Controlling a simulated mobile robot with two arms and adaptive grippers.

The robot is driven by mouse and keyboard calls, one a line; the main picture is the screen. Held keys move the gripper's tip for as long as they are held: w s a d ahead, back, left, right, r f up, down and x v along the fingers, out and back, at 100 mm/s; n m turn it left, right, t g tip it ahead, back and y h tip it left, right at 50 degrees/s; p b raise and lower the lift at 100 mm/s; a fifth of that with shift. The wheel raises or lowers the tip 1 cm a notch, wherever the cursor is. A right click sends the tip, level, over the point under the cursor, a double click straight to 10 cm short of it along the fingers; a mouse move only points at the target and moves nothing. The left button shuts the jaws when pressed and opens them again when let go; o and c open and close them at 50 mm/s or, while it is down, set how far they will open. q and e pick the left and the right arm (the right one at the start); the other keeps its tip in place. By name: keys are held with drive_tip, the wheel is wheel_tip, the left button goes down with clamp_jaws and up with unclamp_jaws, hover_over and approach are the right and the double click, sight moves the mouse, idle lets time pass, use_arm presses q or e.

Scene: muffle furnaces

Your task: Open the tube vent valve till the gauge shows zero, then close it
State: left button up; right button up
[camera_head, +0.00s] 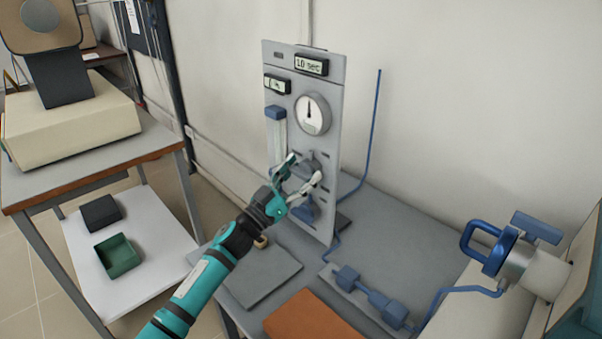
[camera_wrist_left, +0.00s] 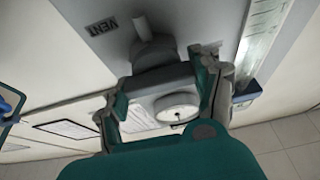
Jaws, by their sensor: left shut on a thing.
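A grey upright panel (camera_head: 322,68) stands on the bench. The gauge (camera_head: 313,114) on it is a white dial with a dark needle pointing nearly straight up; its numbers are too small to read. My left gripper (camera_head: 296,179) is at the panel below the gauge, shut on the vent valve's grey handle. In the left wrist view, the handle (camera_wrist_left: 162,85) lies between the fingers of the gripper (camera_wrist_left: 165,95), by an upside-down VENT label (camera_wrist_left: 103,25). The fingers partly hide the valve in the head view. My right gripper is not in view.
A flowmeter tube (camera_head: 279,140) is left of the gauge, and a blue knob (camera_head: 306,209) is just below the gripper. Blue pipes and fittings (camera_head: 370,298) lie at the right by a metal tube end (camera_head: 535,270). A grey plate (camera_head: 262,277) lies on the bench.

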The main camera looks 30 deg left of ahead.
use_arm(q)
drive_tip(key=shift+c, duration=0.8)
drive_tip(key=shift+m, duration=0.3)
drive_tip(key=m+h, duration=0.2)
drive_tip(key=m, duration=0.2)
drive_tip(key=shift+g, duration=0.4)
drive_tip(key=m+g+h, duration=0.1)
drive_tip(key=m, duration=0.1)
drive_tip(key=m+g+h, duration=0.1)
drive_tip(key=m, duration=0.2)
drive_tip(key=shift+b, duration=0.3)
drive_tip(key=m+g+h, duration=0.1)
drive_tip(key=m, duration=0.2)
drive_tip(key=shift+d+m, duration=0.1)
drive_tip(key=shift+m, duration=0.2)
drive_tip(key=m+g+p, duration=0.1)
drive_tip(key=m+g, duration=0.1)
drive_tip(key=m, duration=0.3)
drive_tip(key=shift+s, duration=0.1)
drive_tip(key=shift+d+f+m+g+p, duration=0.15)
drive_tip(key=shift+m+g+p, duration=0.7)
drive_tip(key=shift+m, duration=1.35)
drive_tip(key=shift+f+g, duration=0.1)
drive_tip(key=shift+g, duration=0.15)
